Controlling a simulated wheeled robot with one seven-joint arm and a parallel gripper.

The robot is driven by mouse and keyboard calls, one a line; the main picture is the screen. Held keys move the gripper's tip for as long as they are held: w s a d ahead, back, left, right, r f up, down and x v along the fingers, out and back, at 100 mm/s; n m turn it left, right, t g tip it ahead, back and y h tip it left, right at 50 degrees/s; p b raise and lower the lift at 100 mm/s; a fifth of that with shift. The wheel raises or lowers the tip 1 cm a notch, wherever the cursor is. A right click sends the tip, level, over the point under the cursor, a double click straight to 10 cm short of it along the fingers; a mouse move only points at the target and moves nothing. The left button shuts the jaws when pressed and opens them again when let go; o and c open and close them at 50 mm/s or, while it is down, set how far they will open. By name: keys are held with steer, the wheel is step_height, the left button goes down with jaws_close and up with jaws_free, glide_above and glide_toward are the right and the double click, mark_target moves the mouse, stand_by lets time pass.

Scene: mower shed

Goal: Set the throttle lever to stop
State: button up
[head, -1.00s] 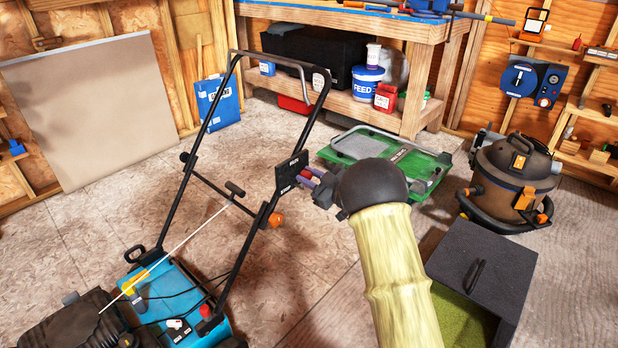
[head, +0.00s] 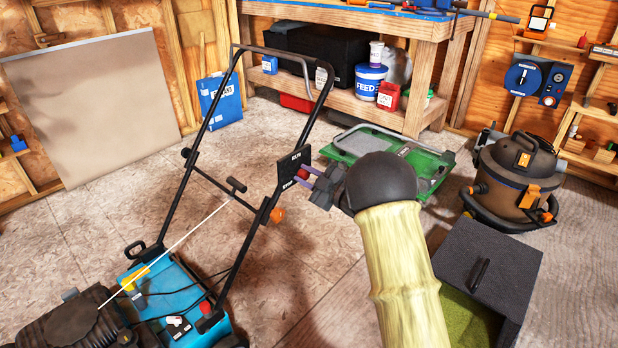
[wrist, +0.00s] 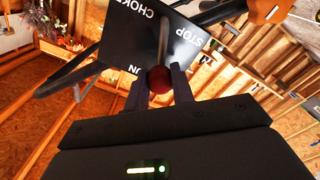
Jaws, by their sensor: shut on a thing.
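The throttle lever's dark red knob (wrist: 159,80) sits between the two fingers of my gripper (wrist: 160,88) in the wrist view, and the fingers are shut on it. Its thin stalk runs up to a black plate (wrist: 130,45) lettered CHOKE, STOP and a partly hidden word ending in UN. In the head view the plate (head: 289,168) is on the mower's right handlebar, with STOP at its lower end. My gripper (head: 303,177) reaches it from the right. The fingers partly cover the knob, and I cannot tell the lever's exact setting.
The mower's blue deck (head: 165,290) and black handlebar (head: 240,250) fill the left. An orange knob (head: 278,215) is just below the plate. A green cart (head: 400,155), shop vacuum (head: 515,175) and dark box (head: 485,265) stand right. The floor between is open.

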steer(key=n+b, duration=0.1)
steer(key=n, duration=0.1)
steer(key=s+a+f+n+b, duration=0.1)
steer(key=b, duration=0.1)
steer(key=f+n+b, duration=0.1)
steer(key=n, duration=0.1)
steer(key=shift+s+a+n, duration=0.15)
steer(key=shift+s+n, duration=0.15)
steer(key=shift+s, duration=0.1)
steer(key=o, duration=1)
steer(key=shift+r, duration=0.1)
steer(key=p+v, duration=0.3)
steer(key=v, duration=1.4)
steer(key=shift+p, duration=0.4)
